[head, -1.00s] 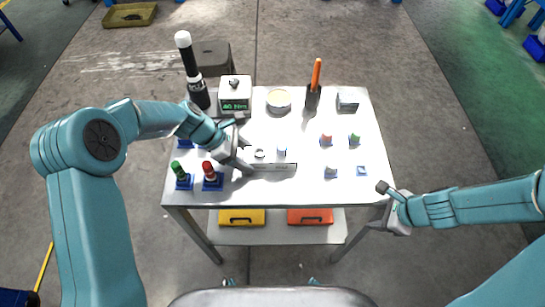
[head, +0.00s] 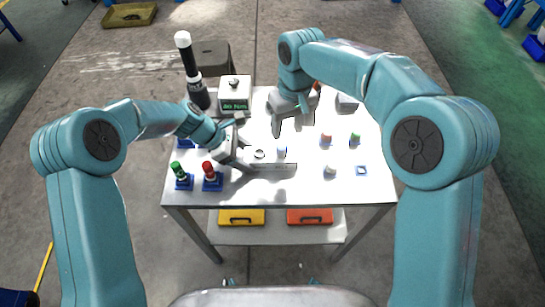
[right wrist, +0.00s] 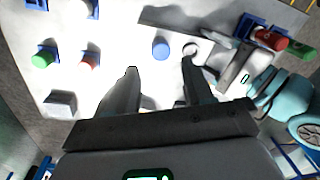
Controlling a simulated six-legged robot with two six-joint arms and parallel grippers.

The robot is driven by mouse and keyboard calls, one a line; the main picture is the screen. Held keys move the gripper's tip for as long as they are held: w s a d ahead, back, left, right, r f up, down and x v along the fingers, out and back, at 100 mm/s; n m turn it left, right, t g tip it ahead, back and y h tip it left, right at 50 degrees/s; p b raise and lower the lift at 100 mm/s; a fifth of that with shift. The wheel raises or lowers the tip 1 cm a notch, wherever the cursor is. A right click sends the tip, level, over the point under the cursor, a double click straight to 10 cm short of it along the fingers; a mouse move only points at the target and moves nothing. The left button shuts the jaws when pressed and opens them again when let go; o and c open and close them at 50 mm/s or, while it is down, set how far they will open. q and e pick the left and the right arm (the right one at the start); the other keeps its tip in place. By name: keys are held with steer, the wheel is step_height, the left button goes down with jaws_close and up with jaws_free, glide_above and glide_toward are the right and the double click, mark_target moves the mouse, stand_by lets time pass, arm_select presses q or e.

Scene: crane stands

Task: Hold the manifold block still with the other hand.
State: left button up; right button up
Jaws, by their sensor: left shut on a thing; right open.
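My left gripper (head: 240,158) is shut on the block's left end. In the right wrist view the block (right wrist: 175,20) lies at the top, with the blue fitting (right wrist: 161,47) in front of it. My right gripper (head: 292,127) is open and empty over the table, behind the block. Its two fingers (right wrist: 158,68) point toward the block, with a gap between them.
Red (head: 209,172) and green (head: 181,172) handled tools stand in blue holders at front left. A torque display box (head: 235,95) and a tall black-and-white tool (head: 190,68) stand at back left.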

mark_target(282, 146)
steer(key=shift+w+a+r+n+h, duration=0.15)
steer(key=shift+a+r+n+h, duration=0.15)
steer(key=shift+a+n+h, duration=0.25)
steer(key=shift+f, duration=4.4)
jaws_close()
steer(key=shift+r, duration=0.15)
steer(key=n, duration=0.3)
steer(key=shift+n, duration=1.15)
